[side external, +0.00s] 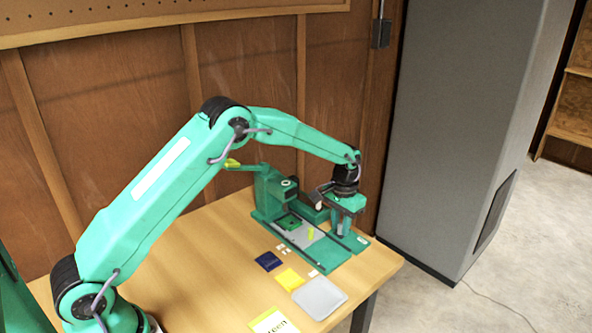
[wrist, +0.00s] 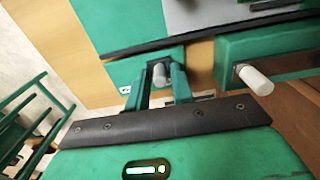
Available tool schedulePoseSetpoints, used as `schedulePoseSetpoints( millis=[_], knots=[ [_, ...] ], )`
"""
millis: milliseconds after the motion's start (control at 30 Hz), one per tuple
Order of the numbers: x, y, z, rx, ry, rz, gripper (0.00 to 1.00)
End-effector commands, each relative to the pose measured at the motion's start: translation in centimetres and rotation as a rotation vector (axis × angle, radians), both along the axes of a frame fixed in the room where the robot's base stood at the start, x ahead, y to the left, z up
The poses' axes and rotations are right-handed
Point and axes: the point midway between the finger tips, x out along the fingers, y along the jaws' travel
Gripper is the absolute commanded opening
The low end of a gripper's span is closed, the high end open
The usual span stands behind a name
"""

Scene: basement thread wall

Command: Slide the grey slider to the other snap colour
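A green snap-press fixture (side external: 268,195) stands on the table with a long green base. The plate's edge also shows at the top of the wrist view (wrist: 205,15). My gripper (side external: 343,232) points down at the base's right end. In the wrist view its green fingers (wrist: 160,80) stand either side of a pale peg (wrist: 159,72). Whether they press on it is unclear.
A second pale peg (wrist: 255,80) sticks out of a green block beside my gripper. A dark blue square (side external: 268,261), a yellow square (side external: 290,279) and a grey pad (side external: 319,297) lie on the table (side external: 225,260). The wooden wall is close behind the fixture.

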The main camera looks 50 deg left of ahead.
Motion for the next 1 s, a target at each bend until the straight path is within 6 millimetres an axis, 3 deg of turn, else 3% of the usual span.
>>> schedulePoseSetpoints(
  millis=[33,100,467,1000],
  knots=[
    [0.0,0.0,0.0,0.0,0.0,0.0,0.13],
    [0.0,0.0,0.0,0.0,0.0,0.0,0.0],
    [0.0,-0.5,0.1,0.0,-0.001,-0.001,0.0],
    [0.1,-2.7,0.1,0.0,-0.002,-0.001,0.0]
  ],
)
